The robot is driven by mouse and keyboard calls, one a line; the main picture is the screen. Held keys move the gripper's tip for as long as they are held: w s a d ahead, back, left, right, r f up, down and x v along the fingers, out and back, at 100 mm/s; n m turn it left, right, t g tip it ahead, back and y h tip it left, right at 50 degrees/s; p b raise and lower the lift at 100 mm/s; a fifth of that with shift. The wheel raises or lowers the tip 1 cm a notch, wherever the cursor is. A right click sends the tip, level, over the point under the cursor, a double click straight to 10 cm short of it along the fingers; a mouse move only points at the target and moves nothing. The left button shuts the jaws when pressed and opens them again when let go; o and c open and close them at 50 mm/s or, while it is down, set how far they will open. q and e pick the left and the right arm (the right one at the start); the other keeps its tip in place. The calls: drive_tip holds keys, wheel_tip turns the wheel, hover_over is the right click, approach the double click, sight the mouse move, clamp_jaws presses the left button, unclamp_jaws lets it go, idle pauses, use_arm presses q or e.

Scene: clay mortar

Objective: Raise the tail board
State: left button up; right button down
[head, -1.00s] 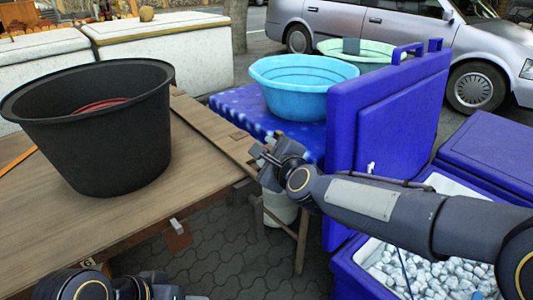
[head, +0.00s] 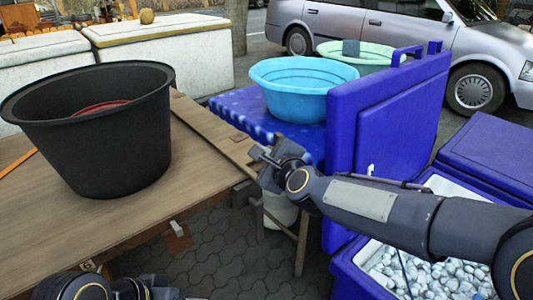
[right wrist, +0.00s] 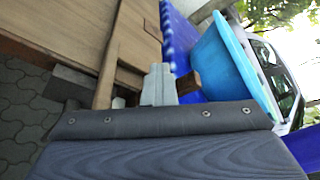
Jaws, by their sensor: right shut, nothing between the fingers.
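The wooden table (head: 120,215) fills the left of the head view. A narrow plank, which looks like the tail board (head: 212,130), lies flat along its right edge; a batten stands up along it. My right gripper (head: 262,158) is shut and empty beside the near right end of this plank. I cannot tell whether it touches the wood. In the right wrist view the plank (right wrist: 136,45) runs up beside the grey fingers (right wrist: 158,85). My left gripper (head: 150,288) shows only in part at the bottom left, and its fingertips are not clear.
A large black tub (head: 95,130) stands on the table. An upright blue lid (head: 385,115) and an open cooler of ice (head: 430,275) stand right, close to my right arm.

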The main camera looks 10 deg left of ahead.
use_arm(q)
drive_tip(key=shift+c, duration=0.2)
idle(0.7)
